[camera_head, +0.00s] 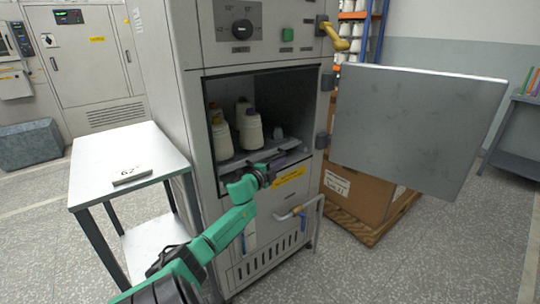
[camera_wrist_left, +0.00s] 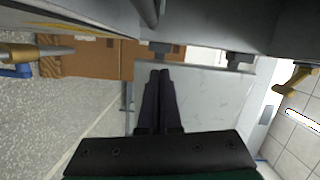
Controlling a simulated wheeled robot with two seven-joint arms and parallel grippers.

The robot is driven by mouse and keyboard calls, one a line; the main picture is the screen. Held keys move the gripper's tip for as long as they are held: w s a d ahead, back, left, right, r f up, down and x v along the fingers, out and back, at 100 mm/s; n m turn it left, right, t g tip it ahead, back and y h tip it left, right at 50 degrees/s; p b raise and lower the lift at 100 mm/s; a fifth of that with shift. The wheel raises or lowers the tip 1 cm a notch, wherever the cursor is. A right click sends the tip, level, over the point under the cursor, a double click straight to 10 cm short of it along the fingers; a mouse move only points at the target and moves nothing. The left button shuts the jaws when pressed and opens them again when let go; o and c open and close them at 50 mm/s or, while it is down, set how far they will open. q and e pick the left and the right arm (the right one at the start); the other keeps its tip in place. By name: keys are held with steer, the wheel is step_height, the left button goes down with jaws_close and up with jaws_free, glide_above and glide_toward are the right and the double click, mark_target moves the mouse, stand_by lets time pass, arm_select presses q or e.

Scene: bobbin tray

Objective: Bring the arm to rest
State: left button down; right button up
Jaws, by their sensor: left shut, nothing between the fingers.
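My left arm, green and black, comes in from the bottom left of the head view and reaches toward the cabinet opening. My left gripper (camera_head: 282,161) is at the front edge of the cabinet's compartment, in front of the grey tray (camera_head: 236,162) as seen from the head. In the left wrist view its two dark fingers (camera_wrist_left: 160,78) are together, with nothing between them. Several cream bobbins (camera_head: 250,131) stand inside the compartment. I cannot tell whether the gripper touches the tray. My right gripper is not in view.
The cabinet door (camera_head: 415,125) stands wide open to the right. A cardboard box (camera_head: 358,196) on a wooden pallet sits below it. A white side table (camera_head: 95,180) with a small label plate (camera_head: 131,174) stands left of the cabinet. A lower handle (camera_head: 297,211) juts from the cabinet front.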

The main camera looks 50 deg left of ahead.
arm_select(q)
steer(key=p+v, duration=0.1)
steer(key=v, duration=0.7)
steer(key=shift+s+a+f+p, duration=0.2)
steer(key=shift+a+f+p, duration=0.1)
steer(key=shift+a+p, duration=0.1)
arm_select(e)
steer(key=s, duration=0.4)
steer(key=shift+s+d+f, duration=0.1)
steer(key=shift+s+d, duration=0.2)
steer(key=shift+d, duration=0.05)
arm_select(q)
steer(key=shift+d, duration=0.1)
